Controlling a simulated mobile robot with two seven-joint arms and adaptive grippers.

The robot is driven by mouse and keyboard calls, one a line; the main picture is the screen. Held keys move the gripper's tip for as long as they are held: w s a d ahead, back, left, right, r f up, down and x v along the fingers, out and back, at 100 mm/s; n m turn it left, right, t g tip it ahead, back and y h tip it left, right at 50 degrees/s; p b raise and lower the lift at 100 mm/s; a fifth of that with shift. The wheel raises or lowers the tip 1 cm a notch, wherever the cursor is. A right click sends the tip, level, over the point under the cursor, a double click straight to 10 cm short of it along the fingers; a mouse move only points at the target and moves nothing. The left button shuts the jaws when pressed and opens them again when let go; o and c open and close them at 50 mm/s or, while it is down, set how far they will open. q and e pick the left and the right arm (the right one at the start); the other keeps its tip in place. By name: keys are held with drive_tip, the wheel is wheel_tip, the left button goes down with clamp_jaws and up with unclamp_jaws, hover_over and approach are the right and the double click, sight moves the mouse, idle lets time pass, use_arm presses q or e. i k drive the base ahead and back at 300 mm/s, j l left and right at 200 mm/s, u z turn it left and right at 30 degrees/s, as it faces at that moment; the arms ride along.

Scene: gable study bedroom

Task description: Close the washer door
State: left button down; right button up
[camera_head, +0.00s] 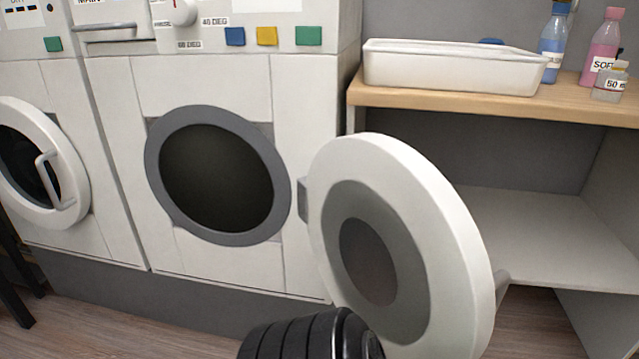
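The washer (110,120) stands in the middle left of the head view, with a grey-rimmed round opening (282,200) and a dark drum inside. Its round white door (440,240) is swung wide open to the right on a hinge beside the opening. The door's grey inner ring faces the washer side, and a grey handle (503,284) shows at its far right edge. A black ribbed part of my arm is at the bottom centre, in front of the door's lower left. Neither gripper's fingers can be seen, and whether the arm touches the door cannot be told.
A second machine with a shut round door (70,205) stands at the left. A wooden-topped shelf unit (470,105) at the right holds a white tray (450,75), a blue bottle (553,45), a pink bottle (602,50) and a small jar (610,85). A dark leg stands at far left.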

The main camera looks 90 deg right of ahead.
sight(393, 244)
drive_tip(key=k+l+u, duration=0.3)
drive_tip(key=k, duration=0.55)
drive_tip(key=k+j+u, duration=0.1)
drive_tip(key=k+u, duration=0.2)
drive_tip(key=k, duration=0.5)
drive_tip(key=k+z, duration=0.1)
drive_tip(key=z, duration=1.6)
drive_tip(key=k+l+z, duration=0.25)
drive_tip(key=k+l, duration=0.3)
